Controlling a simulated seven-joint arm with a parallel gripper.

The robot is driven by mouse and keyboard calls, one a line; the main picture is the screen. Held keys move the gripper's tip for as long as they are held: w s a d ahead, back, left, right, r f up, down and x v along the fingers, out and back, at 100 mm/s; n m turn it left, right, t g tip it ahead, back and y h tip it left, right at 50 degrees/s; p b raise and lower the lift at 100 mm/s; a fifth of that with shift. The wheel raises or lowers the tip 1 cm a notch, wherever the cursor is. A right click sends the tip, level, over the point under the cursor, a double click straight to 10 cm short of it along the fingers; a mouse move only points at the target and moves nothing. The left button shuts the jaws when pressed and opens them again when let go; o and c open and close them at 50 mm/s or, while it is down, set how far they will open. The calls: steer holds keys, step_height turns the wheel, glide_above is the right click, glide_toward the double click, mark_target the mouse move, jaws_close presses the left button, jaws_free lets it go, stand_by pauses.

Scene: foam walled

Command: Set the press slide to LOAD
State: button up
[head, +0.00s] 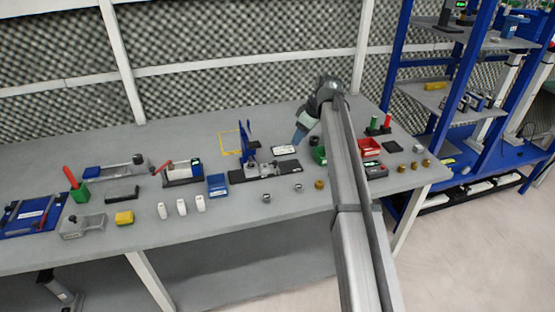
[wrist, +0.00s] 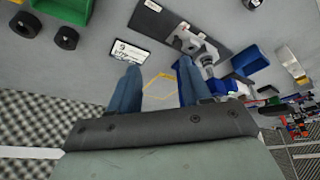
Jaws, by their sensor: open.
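The blue press (head: 247,140) stands on the bench near the middle, its upright frame over a dark base plate with a grey metal slide (head: 266,170). In the wrist view the press (wrist: 205,60) is at upper right of centre, beside the black plate (wrist: 160,20). The slide's position and any LOAD mark cannot be read. My gripper (head: 299,136) is to the right of the press, above the bench. In the wrist view my gripper (wrist: 159,64) has its two blue fingers apart with nothing between them. The right finger partly overlaps the press in that view.
A white label card (head: 285,149) lies between the press and my gripper. A yellow outline (head: 231,143) is marked behind the press. A blue box (head: 217,184) stands left of the slide; green (head: 320,155) and red (head: 369,146) bins stand to the right. Small metal parts line the front.

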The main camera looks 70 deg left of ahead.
steer(key=s, duration=0.3)
glide_toward(276, 162)
steer(key=shift+g, duration=0.3)
steer(key=x, duration=0.8)
steer(key=shift+w+a+f, duration=0.15)
steer(key=shift+w, duration=0.05)
jaws_close()
